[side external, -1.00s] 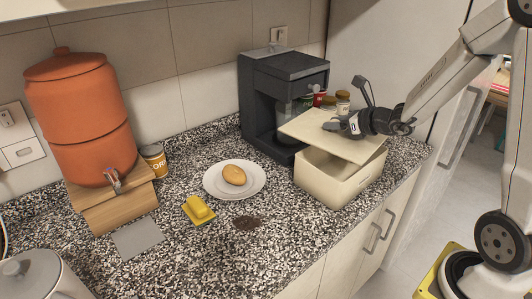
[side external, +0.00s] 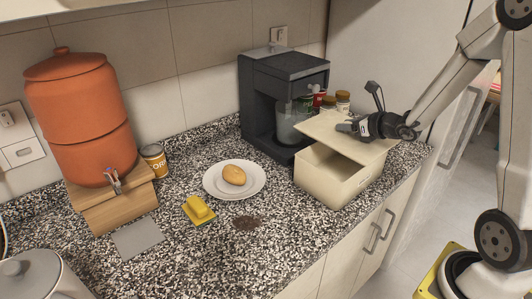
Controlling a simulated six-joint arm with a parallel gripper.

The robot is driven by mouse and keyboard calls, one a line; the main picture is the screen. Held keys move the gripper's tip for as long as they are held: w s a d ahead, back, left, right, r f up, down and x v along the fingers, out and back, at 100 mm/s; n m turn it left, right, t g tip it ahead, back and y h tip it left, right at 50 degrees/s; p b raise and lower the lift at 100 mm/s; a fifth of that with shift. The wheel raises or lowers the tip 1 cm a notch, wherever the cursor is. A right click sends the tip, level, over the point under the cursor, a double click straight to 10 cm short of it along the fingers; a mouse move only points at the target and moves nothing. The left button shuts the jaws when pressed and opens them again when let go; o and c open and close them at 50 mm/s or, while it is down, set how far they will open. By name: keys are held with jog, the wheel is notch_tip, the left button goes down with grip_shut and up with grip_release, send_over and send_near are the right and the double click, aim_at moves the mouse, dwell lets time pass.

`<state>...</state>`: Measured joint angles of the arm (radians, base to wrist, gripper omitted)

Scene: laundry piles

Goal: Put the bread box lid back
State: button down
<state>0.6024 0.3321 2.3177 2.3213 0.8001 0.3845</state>
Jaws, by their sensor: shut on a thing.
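The cream bread box (side external: 330,181) stands on the counter at the right, in front of the coffee machine. Its flat cream lid (side external: 325,128) is over the box, shifted toward the back right and slightly tilted. The front left part of the box opening shows uncovered. My gripper (side external: 347,128) is shut on the lid at its upper side. The fingertips are small and dark, and I cannot tell whether the lid touches the box rim at the back.
A black coffee machine (side external: 282,95) and several jars (side external: 342,101) stand close behind the lid. A white plate (side external: 255,190) with a bread roll (side external: 234,175), a yellow sponge (side external: 198,208) and an orange water dispenser (side external: 82,115) are to the left.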

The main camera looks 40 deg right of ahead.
aim_at(358, 138)
jog(key=shift+f, duration=0.25)
jog(key=shift+f, duration=0.1)
jog(key=shift+f, duration=1.65)
jog(key=shift+f, duration=0.4)
jog(key=shift+c, duration=1.7)
grip_release()
jog(key=shift+r, duration=0.4)
jog(key=shift+v, duration=3.8)
